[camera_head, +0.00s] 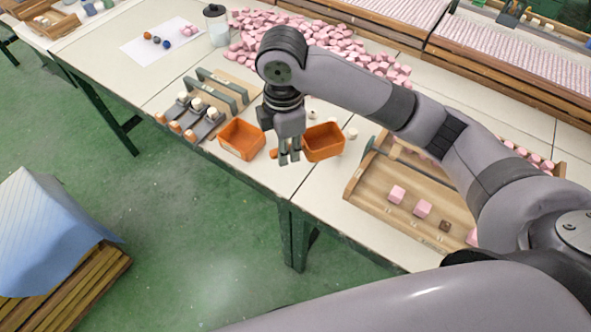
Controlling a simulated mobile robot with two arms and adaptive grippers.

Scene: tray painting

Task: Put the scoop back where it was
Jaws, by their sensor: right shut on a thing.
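The orange scoop (324,143) is an open, box-shaped pan near the table's front edge in the head view. My right gripper (289,158) points down just left of the pan and is shut on the scoop's handle. A small orange end shows on the other side of the fingers; the fingers hide the handle between. I cannot tell whether the scoop touches the table. My left gripper is not in view.
A similar orange container (241,139) stands close left of my right gripper. A wooden tray (360,179) with pink cubes lies to the right. Grey holders (222,88) stand at the left, with a pile of pink pieces (340,50) behind.

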